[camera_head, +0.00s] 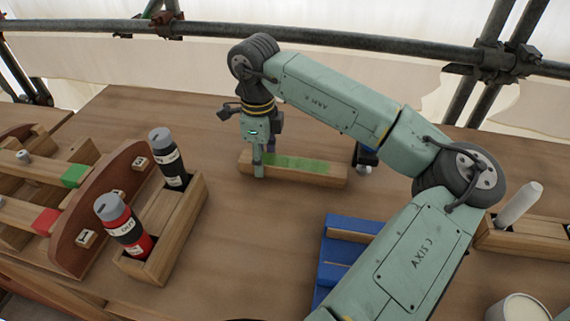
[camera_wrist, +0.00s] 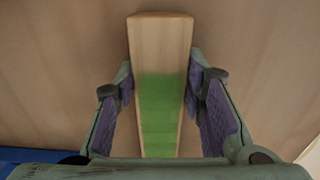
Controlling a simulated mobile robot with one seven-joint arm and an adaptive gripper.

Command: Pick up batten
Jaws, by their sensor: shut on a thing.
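The batten (camera_head: 318,174) is a wooden bar with a green-painted stretch, lying at the back middle of the table in the head view. In the wrist view the batten (camera_wrist: 161,50) runs lengthwise between the fingers, its bare end pointing away and the green part nearer. My gripper (camera_head: 264,170) reaches down at the batten's left part in the head view. In the wrist view my gripper (camera_wrist: 161,97) has its purple-padded fingers on both sides of the batten, shut on it. Whether the batten is clear of the table cannot be told.
A wooden holder (camera_head: 184,232) with a black bottle (camera_head: 170,160) and a red bottle (camera_head: 124,226) stands left. A blue rack (camera_head: 340,246) stands front middle, a white marker (camera_head: 518,204) at right.

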